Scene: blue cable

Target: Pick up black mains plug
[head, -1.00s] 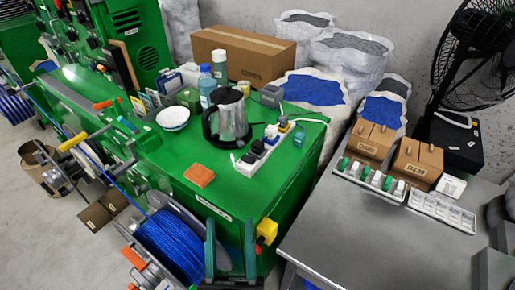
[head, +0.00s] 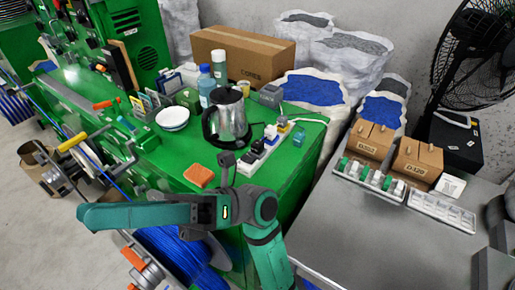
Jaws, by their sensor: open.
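A white power strip (head: 240,170) lies along the right part of the green worktop. Several plugs sit in it. Two of them look black: a black mains plug (head: 258,146) near the middle and another dark plug (head: 248,158) nearer the front end. White, blue and yellow plugs or adapters sit towards the back. My gripper (head: 227,160) shows as a small dark shape above the worktop, just left of the strip's front end and in front of the kettle. It is open and appears to hold nothing. Its fingers are too small to make out clearly.
A steel kettle (head: 232,120) stands close behind my gripper. An orange block (head: 200,176) lies left of it. A white bowl (head: 172,118), bottles and a cardboard box (head: 243,54) are farther back. A grey table (head: 365,235) with trays stands at right.

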